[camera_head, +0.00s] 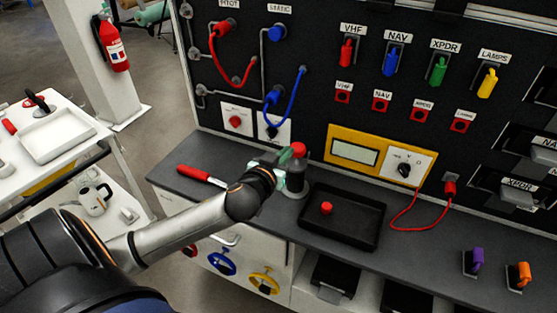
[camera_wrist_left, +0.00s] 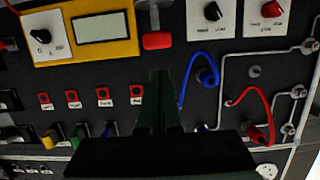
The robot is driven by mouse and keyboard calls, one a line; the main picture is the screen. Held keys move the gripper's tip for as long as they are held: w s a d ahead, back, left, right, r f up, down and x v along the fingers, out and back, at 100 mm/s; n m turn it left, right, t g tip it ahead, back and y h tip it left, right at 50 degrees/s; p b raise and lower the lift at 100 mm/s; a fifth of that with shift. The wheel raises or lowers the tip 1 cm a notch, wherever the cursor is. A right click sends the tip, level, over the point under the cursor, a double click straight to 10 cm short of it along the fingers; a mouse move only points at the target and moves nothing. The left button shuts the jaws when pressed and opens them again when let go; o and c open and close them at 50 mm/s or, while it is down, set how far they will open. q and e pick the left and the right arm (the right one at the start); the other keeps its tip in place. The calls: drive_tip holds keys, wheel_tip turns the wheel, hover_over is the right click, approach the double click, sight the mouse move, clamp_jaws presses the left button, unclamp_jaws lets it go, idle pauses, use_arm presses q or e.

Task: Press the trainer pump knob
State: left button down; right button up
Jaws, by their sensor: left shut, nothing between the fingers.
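My left gripper (camera_head: 280,166) is at the pump's left side, close to the knob. Whether it touches the pump is hard to tell. In the left wrist view, which is upside down, the red knob (camera_wrist_left: 157,40) shows just beyond the tips of my left gripper (camera_wrist_left: 159,78). Its dark fingers are together and empty, with a visible space in the picture between tips and knob. My right gripper is not in view.
A black tray (camera_head: 343,222) with a red cap lies right of the pump. A red-handled tool (camera_head: 199,174) lies to its left. Behind stand the black panel, the yellow meter box (camera_head: 376,155) and blue hose (camera_head: 291,108). A red cable (camera_head: 420,228) loops right of the tray.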

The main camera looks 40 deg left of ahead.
use_arm(q)
drive_tip(key=shift+v, duration=2.3)
drive_tip(key=shift+r, duration=0.1)
